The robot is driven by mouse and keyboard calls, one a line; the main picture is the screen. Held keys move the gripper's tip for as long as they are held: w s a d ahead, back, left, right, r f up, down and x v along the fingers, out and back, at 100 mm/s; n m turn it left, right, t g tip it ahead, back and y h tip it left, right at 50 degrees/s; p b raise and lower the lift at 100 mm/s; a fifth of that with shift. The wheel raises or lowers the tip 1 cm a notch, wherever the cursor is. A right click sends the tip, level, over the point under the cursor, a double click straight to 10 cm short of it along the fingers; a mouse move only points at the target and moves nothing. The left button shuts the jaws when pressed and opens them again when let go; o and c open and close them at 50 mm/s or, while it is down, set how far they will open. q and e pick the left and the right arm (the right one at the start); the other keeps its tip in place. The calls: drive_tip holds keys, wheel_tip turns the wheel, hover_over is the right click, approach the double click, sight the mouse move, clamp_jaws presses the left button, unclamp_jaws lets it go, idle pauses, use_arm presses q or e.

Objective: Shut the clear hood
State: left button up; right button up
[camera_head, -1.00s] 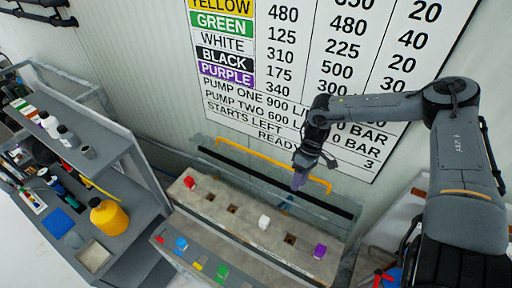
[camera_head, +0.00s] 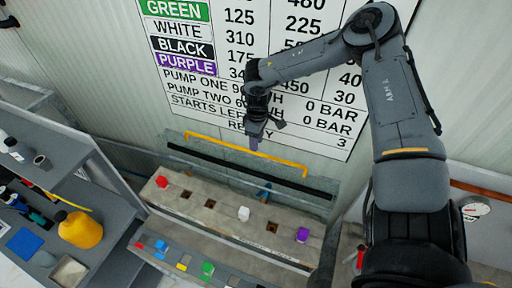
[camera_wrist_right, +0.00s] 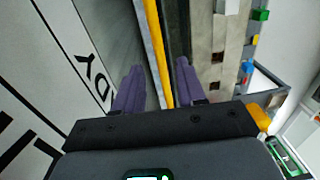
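The clear hood (camera_head: 215,171) stands raised at the back of the grey bench, against the wall. It is a see-through panel with a dark strip and a yellow handle bar (camera_head: 230,150). My right gripper (camera_head: 254,143) is at the middle of the bar in the head view, its purple fingers pointing down. In the right wrist view the fingers (camera_wrist_right: 159,84) are spread apart, and the yellow bar (camera_wrist_right: 155,50) runs through the gap between them in the picture. I cannot tell whether they touch it. My left gripper is not in view.
On the bench top are a red block (camera_head: 162,182), a white block (camera_head: 243,213) and a purple block (camera_head: 302,235), with square holes between. Coloured blocks line the front ledge. A shelf unit with a yellow jug (camera_head: 80,230) stands left. A sign (camera_head: 260,60) hangs behind.

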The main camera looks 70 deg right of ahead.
drive_tip(key=shift+a+f, duration=0.15)
drive_tip(key=shift+f, duration=1.85)
clamp_jaws()
